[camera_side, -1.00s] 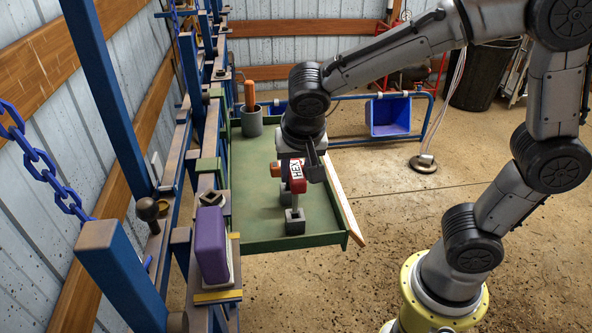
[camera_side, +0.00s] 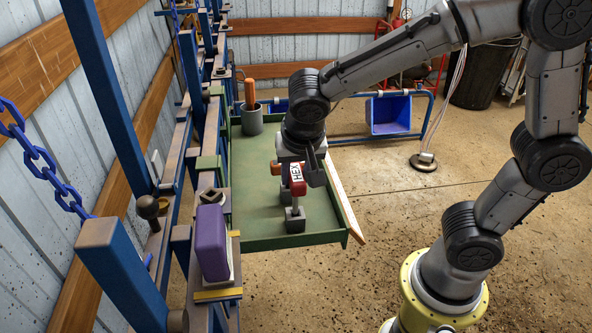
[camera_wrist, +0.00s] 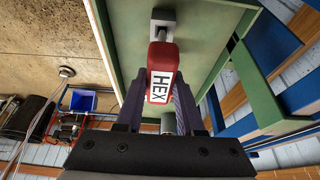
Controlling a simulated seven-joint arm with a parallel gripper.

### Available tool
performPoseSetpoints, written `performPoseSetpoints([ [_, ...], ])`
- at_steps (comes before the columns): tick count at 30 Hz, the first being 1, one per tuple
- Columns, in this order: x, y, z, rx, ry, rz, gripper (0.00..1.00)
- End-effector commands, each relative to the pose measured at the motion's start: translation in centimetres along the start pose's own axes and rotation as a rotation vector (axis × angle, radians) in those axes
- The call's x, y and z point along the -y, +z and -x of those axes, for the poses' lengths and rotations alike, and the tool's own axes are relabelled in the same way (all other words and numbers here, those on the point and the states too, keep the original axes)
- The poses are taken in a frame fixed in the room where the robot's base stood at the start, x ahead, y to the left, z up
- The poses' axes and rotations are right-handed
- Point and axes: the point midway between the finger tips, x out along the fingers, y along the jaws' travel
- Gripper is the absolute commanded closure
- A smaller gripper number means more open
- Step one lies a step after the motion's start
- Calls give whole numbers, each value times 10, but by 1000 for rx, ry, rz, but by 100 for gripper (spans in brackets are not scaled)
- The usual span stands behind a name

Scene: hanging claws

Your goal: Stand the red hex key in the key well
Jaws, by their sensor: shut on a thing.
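The red hex key (camera_side: 297,182) has a red handle with a white "HEX" label and a pale shaft pointing down. My gripper (camera_side: 302,172) is shut on its handle, and the handle also shows between the two fingers in the wrist view (camera_wrist: 160,88). The key is about upright. Its lower end is at a grey block (camera_side: 295,222) on the green tray; I cannot tell whether it is in that block or just above it. A grey cup (camera_side: 251,121) stands at the tray's far left with an orange-handled tool (camera_side: 249,92) in it.
The green tray (camera_side: 262,190) has low walls and a wooden strip on its right. A second grey block partly shows behind the key. A purple block (camera_side: 211,243) stands on the blue frame at left. A blue bin (camera_side: 389,115) stands behind.

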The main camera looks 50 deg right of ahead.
Motion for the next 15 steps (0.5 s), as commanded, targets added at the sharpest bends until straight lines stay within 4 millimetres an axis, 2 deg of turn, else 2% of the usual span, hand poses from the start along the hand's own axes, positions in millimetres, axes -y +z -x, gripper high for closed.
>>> performPoseSetpoints([
  [15,0,6,-13,1,-1,0,100],
])
